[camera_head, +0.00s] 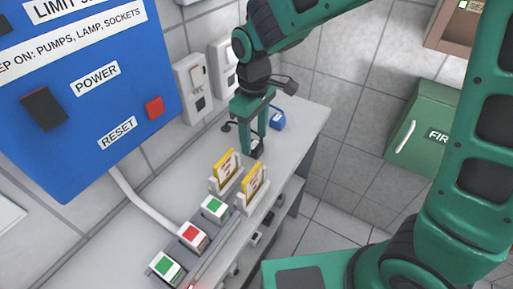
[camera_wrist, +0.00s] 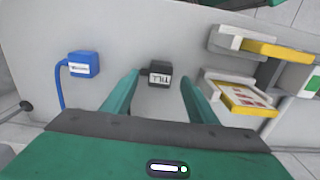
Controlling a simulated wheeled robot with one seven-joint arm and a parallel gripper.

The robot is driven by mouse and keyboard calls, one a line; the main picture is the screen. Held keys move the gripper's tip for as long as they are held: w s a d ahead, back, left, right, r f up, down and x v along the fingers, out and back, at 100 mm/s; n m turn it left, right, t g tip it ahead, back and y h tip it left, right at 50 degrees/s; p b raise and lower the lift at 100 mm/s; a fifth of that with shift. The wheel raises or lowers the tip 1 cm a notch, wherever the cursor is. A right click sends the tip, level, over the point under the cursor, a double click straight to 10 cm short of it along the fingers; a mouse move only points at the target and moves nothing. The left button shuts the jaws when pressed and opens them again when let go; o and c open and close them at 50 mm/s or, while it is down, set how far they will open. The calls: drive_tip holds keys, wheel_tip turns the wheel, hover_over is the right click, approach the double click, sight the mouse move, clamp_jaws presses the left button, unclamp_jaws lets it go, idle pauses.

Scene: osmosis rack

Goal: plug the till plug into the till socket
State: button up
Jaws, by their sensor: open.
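The till plug (camera_wrist: 159,75) is a small black block labelled TILL, lying on the grey bench; a short dark stub sticks out at its left in the wrist view. My gripper (camera_wrist: 155,85) is open, with one green finger on each side of the plug and a gap to both. In the head view my gripper (camera_head: 259,150) points down at the bench, and the dark plug (camera_head: 257,148) shows near the fingers. Two pale wall units (camera_head: 193,88) with dark sockets are on the tiled wall behind the bench; I cannot read which is the till socket.
A blue plug (camera_wrist: 83,64) with a blue cable lies left of the gripper in the wrist view. Yellow cards in holders (camera_wrist: 240,96) stand to the right. Red and green buttons (camera_head: 193,236) line the bench. A blue panel (camera_head: 85,95) hangs above; a green fire cabinet (camera_head: 425,130) is at right.

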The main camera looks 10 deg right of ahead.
sight(255, 145)
drive_tip(key=shift+f, duration=1.2)
drive_tip(key=c, duration=1.1)
drive_tip(key=shift+r, duration=0.1)
wheel_tip(255, 145, up, 10)
drive_tip(key=shift+f, duration=0.1)
